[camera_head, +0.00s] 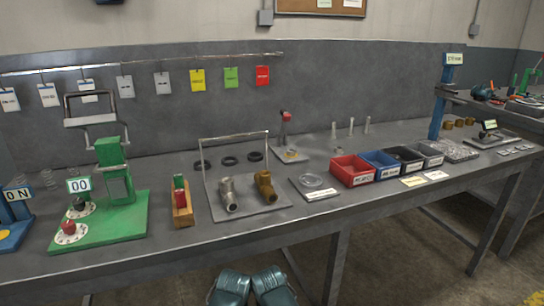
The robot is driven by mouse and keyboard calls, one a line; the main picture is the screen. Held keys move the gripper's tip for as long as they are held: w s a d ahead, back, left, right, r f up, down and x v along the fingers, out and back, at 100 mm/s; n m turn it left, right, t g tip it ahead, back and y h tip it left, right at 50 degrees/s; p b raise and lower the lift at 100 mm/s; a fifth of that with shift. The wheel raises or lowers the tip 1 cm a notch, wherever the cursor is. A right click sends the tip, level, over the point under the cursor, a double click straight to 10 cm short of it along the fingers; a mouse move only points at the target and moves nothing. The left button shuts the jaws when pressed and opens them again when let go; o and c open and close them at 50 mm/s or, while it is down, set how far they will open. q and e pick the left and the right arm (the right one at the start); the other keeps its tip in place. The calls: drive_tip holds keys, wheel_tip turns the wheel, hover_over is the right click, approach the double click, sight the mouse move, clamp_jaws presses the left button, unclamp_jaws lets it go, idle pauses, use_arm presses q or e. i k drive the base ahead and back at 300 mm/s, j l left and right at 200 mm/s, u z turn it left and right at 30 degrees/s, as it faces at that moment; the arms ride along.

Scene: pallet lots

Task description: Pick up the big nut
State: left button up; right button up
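I cannot make out a big nut for certain. Several small brass-coloured round parts (459,123) stand at the far right of the bench, too small to tell whether one is a nut. A grey metal fitting (228,195) and a brass fitting (265,187) stand on a grey plate (252,208) with a wire frame behind. Three dark rings (230,161) lie behind that plate. The contents of the small bins are too small to make out. No gripper fingers show; two teal parts at the bottom edge seem to be mine.
A green press (112,195) with a red knob stands left on the bench. A red bin (353,170), a blue bin (380,164) and darker bins stand right of centre. A blue post (438,105) rises at the right. The bench's front strip is mostly clear.

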sight(291, 152)
drive_tip(key=i+l, duration=0.75)
drive_tip(key=k+j, duration=0.65)
drive_tip(key=k+z, duration=0.1)
drive_tip(key=l+z, duration=0.25)
drive_tip(key=i+l+z, duration=0.25)
drive_tip(key=k+j, duration=0.05)
drive_tip(key=k, duration=0.05)
